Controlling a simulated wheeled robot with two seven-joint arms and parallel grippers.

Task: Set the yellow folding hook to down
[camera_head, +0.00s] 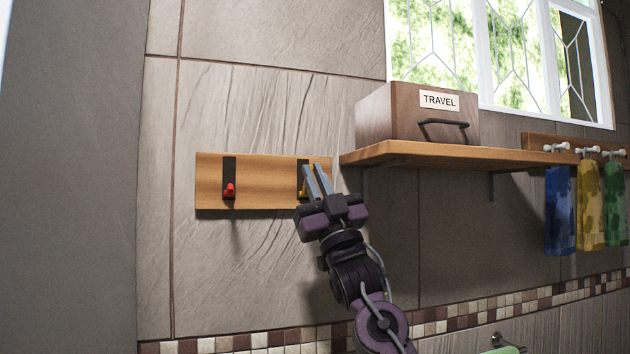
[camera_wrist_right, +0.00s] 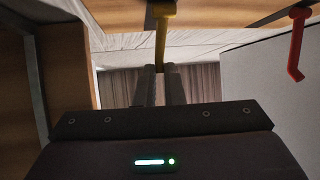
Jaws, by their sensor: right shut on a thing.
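The yellow folding hook (camera_head: 303,187) is on a dark plate on a wooden wall board (camera_head: 263,182), at the board's right end. My right gripper (camera_head: 317,182) is at this hook and covers much of it in the head view. In the right wrist view the yellow hook (camera_wrist_right: 161,38) reaches from its plate to between the two fingers of my right gripper (camera_wrist_right: 160,80), which are shut on it. A red hook (camera_head: 229,189) is on the board's left plate; it also shows in the right wrist view (camera_wrist_right: 297,45). My left gripper is not in view.
A wooden shelf (camera_head: 440,156) with a TRAVEL box (camera_head: 400,112) is close to the right of the board. Farther right, blue, yellow and green cloths (camera_head: 590,207) hang from a peg rail (camera_head: 545,143). The wall left of the board is clear.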

